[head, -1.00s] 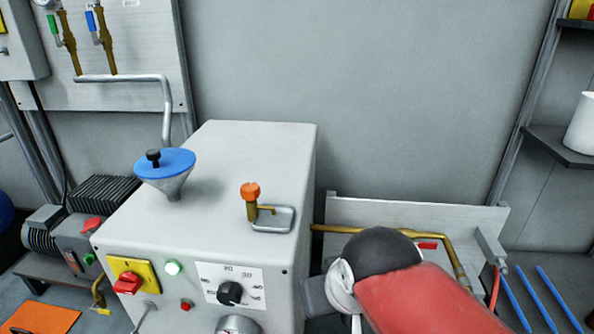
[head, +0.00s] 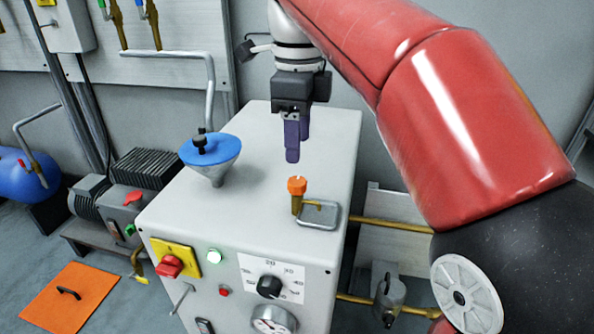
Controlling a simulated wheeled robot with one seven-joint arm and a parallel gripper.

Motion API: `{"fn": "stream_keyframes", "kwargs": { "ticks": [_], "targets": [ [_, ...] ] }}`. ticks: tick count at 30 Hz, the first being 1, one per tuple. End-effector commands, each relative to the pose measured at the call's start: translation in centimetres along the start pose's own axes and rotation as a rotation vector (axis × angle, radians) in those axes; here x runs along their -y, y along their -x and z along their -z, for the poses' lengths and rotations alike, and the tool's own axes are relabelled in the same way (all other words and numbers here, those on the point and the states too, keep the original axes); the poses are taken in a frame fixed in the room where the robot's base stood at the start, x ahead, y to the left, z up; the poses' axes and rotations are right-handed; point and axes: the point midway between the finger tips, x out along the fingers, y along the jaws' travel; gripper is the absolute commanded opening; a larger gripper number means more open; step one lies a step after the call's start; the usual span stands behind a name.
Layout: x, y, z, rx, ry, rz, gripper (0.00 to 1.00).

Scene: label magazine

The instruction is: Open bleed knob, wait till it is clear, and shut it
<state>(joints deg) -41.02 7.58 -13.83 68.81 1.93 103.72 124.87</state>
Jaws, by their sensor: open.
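The bleed knob (head: 297,185) is orange and sits on a short brass stem on top of the grey cabinet (head: 250,235), near its right front edge. A small metal tray (head: 322,214) lies beside the stem, under its brass spout. What the tray holds is too small to tell. My gripper (head: 297,150) points down above the cabinet top, with purple fingers. It appears just above and behind the knob in the picture, apart from it. It is open and holds nothing.
A blue-topped funnel (head: 211,150) with a black knob stands left on the cabinet top. The cabinet front carries a red switch (head: 169,267), a green lamp (head: 214,256), a black dial (head: 270,286) and a gauge (head: 272,322). Brass pipes (head: 390,226) run to the right.

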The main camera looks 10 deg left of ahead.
Motion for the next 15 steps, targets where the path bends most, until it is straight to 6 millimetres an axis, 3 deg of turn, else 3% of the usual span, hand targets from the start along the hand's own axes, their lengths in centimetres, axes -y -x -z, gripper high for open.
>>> {"fn": "stream_keyframes", "kwargs": {
  "ticks": [15],
  "targets": [
    [-0.1,-6.8,-0.2,-0.003,-0.015,-0.002,0.52]
  ]
}}
